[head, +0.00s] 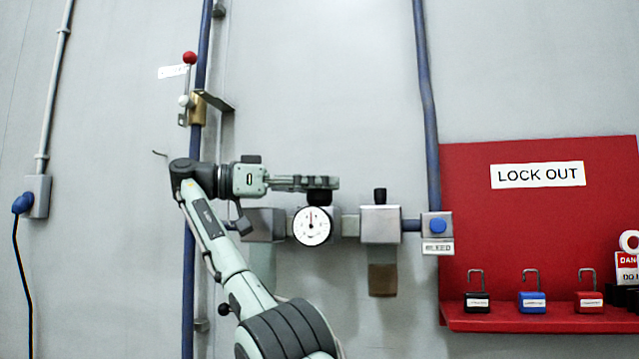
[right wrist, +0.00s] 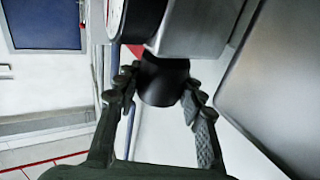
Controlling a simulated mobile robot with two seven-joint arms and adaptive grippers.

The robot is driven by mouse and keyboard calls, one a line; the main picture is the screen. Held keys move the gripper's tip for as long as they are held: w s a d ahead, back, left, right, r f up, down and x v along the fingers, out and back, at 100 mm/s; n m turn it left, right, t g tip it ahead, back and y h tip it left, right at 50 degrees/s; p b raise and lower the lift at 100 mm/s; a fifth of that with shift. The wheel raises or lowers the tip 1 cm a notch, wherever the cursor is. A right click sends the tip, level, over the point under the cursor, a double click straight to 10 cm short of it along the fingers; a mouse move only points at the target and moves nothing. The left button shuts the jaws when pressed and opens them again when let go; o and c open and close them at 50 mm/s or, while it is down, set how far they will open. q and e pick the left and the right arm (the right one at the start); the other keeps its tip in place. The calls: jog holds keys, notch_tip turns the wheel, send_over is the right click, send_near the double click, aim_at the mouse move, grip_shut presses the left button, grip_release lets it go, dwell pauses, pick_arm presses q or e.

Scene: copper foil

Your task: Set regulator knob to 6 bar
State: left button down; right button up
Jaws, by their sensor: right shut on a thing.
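The black regulator knob (head: 319,198) stands on top of the regulator, above the round white gauge (head: 312,226). The gauge needle points roughly straight up; its numbers are too small to read. My right gripper (head: 322,183) reaches in from the left and is shut on the knob, its fingers hiding the knob's upper part. In the right wrist view the black knob (right wrist: 163,82) sits between the two fingers (right wrist: 160,90), with part of the gauge (right wrist: 116,18) at the top. My left gripper is not in view.
A grey block (head: 380,224) with a small black top stands right of the gauge. Further right are a blue button box (head: 437,226) and a red lockout board (head: 470,230) with padlocks. A red-balled lever (head: 190,58) is on the blue pipe at upper left.

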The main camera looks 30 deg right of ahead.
jog(key=o, duration=1.2)
jog(key=shift+t, duration=0.3)
